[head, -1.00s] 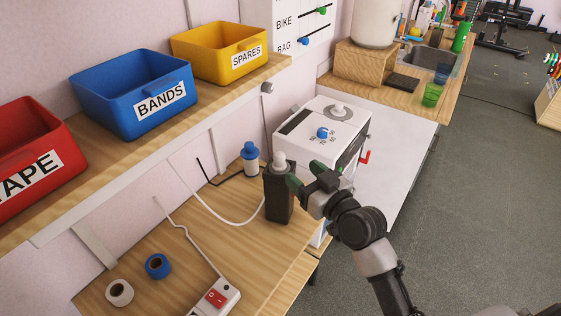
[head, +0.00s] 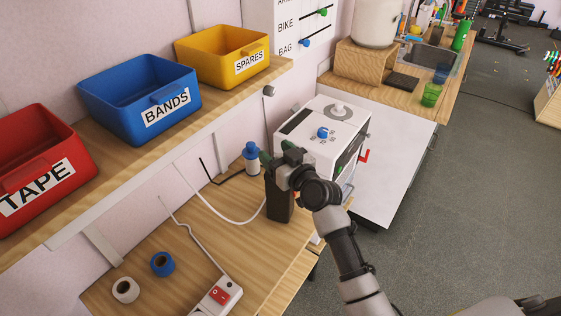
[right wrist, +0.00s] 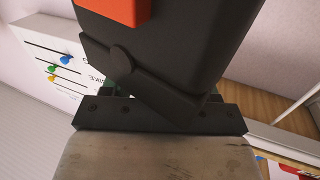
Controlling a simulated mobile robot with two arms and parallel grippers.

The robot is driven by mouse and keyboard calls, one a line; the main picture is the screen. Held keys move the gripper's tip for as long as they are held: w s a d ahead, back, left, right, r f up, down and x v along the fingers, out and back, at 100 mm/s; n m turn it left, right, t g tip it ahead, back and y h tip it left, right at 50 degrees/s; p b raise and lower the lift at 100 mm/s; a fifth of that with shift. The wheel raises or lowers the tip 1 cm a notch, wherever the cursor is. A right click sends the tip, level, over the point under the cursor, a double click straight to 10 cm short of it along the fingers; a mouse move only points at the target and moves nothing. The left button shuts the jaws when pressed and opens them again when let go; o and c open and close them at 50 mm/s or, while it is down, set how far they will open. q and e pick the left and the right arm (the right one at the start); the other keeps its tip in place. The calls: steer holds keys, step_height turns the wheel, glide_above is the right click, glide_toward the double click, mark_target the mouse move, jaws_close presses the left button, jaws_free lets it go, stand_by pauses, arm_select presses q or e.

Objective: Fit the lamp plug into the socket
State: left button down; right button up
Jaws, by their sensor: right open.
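A white power strip (head: 219,297) with a red switch lies at the front of the bench; its socket openings are not clear. A white cord (head: 222,212) runs over the bench and passes out of sight at a dark upright block (head: 280,205). I cannot make out the lamp plug. My right gripper (head: 277,156) is open, over the top of the dark block, and hides that top. I cannot tell if it touches it. My left gripper is not in view.
A blue-and-white bottle (head: 251,158) stands just left of the right gripper. A white machine (head: 325,130) with a blue knob is behind it. A blue tape roll (head: 162,263) and a white one (head: 125,290) lie front left. Red, blue and yellow bins line the shelf.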

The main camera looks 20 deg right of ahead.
steer(key=c, duration=1.1)
steer(key=shift+r, duration=0.15)
steer(key=shift+r, duration=0.55)
step_height(320, 180, up, 3)
steer(key=shift+f, duration=0.1)
steer(key=s+d+r+b, duration=0.1)
steer(key=s+d+r, duration=0.1)
steer(key=d, duration=0.1)
steer(key=s+d+r, duration=0.1)
steer(key=d+r, duration=0.1)
steer(key=d, duration=0.2)
steer(key=s+d+r+b, duration=0.1)
steer(key=s+d+r, duration=0.1)
steer(key=d+r, duration=0.1)
steer(key=shift+s+d+b, duration=0.15)
steer(key=shift+s+b, duration=0.15)
steer(key=shift+s, duration=0.05)
